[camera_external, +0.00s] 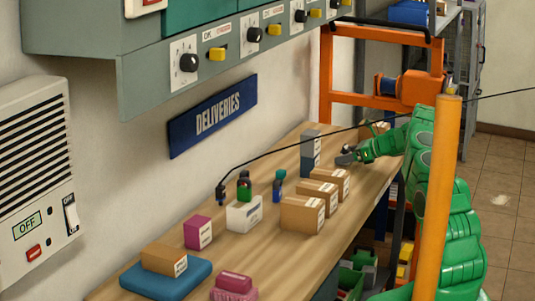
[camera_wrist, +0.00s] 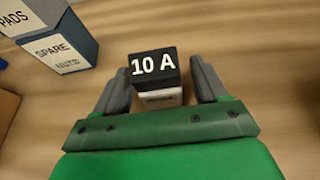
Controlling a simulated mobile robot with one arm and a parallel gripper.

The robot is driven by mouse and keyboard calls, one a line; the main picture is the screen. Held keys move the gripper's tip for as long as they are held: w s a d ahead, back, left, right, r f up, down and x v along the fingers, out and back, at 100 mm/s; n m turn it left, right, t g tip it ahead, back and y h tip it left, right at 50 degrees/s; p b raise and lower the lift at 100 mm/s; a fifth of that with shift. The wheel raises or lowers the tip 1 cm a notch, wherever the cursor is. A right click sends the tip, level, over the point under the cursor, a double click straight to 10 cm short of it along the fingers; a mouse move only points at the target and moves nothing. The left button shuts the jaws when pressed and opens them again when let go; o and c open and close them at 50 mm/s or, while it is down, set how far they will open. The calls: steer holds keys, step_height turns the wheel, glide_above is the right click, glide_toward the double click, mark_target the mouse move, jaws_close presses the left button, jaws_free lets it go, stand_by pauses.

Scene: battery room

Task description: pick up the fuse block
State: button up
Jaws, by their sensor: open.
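The fuse block, a dark block marked "10 A" (camera_wrist: 154,65) with a pale lower face, is at the middle of the wrist view, on the wooden bench. My gripper (camera_wrist: 159,68) is open, with one grey finger on each side of the block. Small gaps seem to show beside it, but I cannot tell whether either finger touches it. In the external view my green arm reaches in from the right, and my gripper (camera_external: 346,158) is low over the far part of the bench. I cannot make out the block clearly there.
A grey-blue box marked "SPARE NUTS" (camera_wrist: 62,50) stands left of my gripper, with a "PADS" box (camera_wrist: 28,14) by it. Several cardboard boxes (camera_external: 302,214) stand nearer on the bench (camera_external: 270,250). An orange post (camera_external: 437,200) stands before my arm.

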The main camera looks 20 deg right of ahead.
mark_target(346, 146)
steer(key=c, duration=1.1)
steer(key=shift+r, duration=0.5)
step_height(346, 146, up, 2)
steer(key=shift+r, duration=0.2)
steer(key=s+a+r, duration=0.2)
steer(key=s+r, duration=0.7)
steer(key=s, duration=0.5)
steer(key=shift+r, duration=0.3)
